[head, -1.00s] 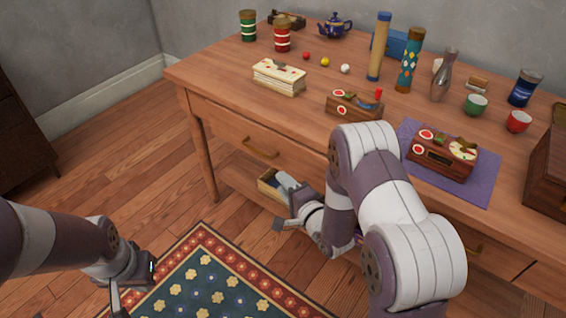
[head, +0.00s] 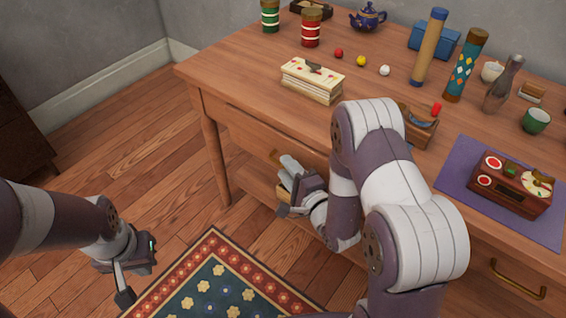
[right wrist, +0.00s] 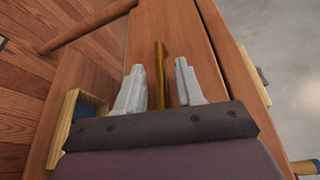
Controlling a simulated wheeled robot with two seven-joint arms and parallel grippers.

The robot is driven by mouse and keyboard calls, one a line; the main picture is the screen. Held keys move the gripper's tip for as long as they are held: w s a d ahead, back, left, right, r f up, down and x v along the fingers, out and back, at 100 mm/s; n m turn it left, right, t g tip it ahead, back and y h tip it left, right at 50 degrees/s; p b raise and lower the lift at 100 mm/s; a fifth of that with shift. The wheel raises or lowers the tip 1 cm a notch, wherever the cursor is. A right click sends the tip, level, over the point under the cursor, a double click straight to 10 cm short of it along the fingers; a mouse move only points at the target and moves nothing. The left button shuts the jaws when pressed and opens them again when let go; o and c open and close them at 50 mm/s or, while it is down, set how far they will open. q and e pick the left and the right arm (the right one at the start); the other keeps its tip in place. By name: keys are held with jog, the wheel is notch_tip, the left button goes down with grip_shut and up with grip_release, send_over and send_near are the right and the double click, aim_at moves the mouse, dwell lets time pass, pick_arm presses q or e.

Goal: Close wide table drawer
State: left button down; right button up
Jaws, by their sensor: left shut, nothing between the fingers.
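The wooden table (head: 240,75) has a drawer (head: 250,128) at the left of its front; I cannot tell how far it stands out. Its brass handle (head: 273,157) is partly hidden by my right gripper (head: 289,167) in the head view. In the right wrist view, the right gripper's pale fingers (right wrist: 158,88) are apart, one on each side of the handle (right wrist: 159,62), with gaps visible. A second brass handle (head: 518,280) shows on the front at the right. My left gripper (head: 123,290) is shut and empty, above the floor left of the rug.
A small wooden box (right wrist: 62,125) with blue inside sits beneath the drawer. A patterned rug (head: 215,285) lies before the table. On top are a card box (head: 312,82), a purple cloth (head: 455,190) and several other items. My right arm hides the middle front.

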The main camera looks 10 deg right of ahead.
aim_at(300, 163)
jog(key=shift+s, duration=0.1)
grip_shut()
jog(key=w+d, duration=0.2)
jog(key=d, duration=0.1)
jog(key=shift+w, duration=0.2)
jog(key=shift+r, duration=0.1)
jog(key=shift+c, duration=0.8)
grip_release()
jog(key=shift+d, duration=0.1)
jog(key=shift+o, duration=0.8)
jog(key=shift+w, duration=0.1)
